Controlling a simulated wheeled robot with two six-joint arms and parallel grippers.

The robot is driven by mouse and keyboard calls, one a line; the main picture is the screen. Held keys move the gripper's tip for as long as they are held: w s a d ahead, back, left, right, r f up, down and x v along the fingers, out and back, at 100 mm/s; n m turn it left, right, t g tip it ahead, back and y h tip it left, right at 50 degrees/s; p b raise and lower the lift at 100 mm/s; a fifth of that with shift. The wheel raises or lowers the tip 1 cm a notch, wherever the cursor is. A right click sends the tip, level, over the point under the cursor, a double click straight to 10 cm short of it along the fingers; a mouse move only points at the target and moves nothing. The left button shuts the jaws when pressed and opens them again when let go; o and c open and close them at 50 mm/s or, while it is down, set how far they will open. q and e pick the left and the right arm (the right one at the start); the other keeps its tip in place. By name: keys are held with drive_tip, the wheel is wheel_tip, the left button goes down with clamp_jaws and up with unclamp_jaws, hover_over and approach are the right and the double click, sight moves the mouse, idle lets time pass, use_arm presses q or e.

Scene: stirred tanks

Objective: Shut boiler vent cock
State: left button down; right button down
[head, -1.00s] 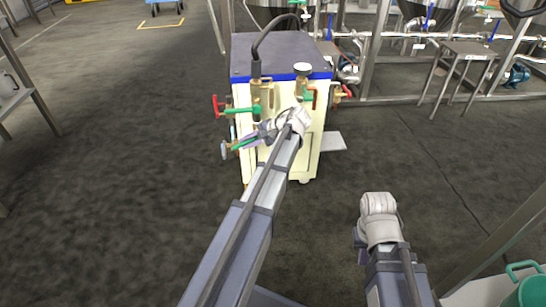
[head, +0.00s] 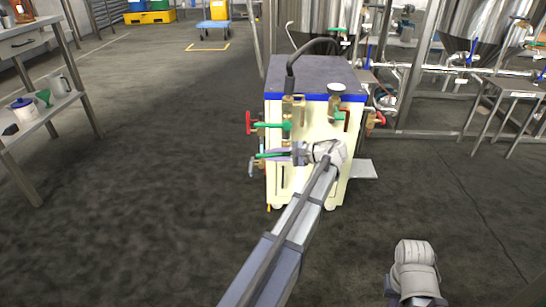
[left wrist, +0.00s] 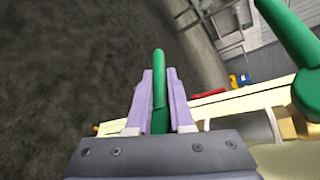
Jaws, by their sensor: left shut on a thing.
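The boiler (head: 305,75) is a cream cabinet with a dark top and blue edge in the head view. My left gripper (head: 274,155) is at the front left of the boiler, shut on the lower green lever (head: 262,156). In the left wrist view this lever (left wrist: 160,85) stands between the two lilac fingers (left wrist: 160,100), its tip beyond them. An upper green lever (head: 272,125) is just above, apart from the gripper. No label shows which is the vent cock. My right gripper's fingers are not visible.
A red handwheel (head: 249,123) is close above left of my left gripper; another red handwheel (head: 376,118) is at the boiler's right. A black pipe (head: 308,52) rises from the top. A bench (head: 35,110) stands at left, steel tanks behind. Floor left of the boiler is clear.

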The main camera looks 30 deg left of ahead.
sight(278, 155)
use_arm(q)
drive_tip(key=c, duration=0.8)
unclamp_jaws()
drive_tip(key=p+v, duration=0.2)
drive_tip(key=v, duration=0.5)
drive_tip(key=shift+w+d, duration=0.1)
drive_tip(key=shift+w, duration=0.05)
drive_tip(key=shift+d, duration=0.35)
drive_tip(key=shift+c, duration=0.2)
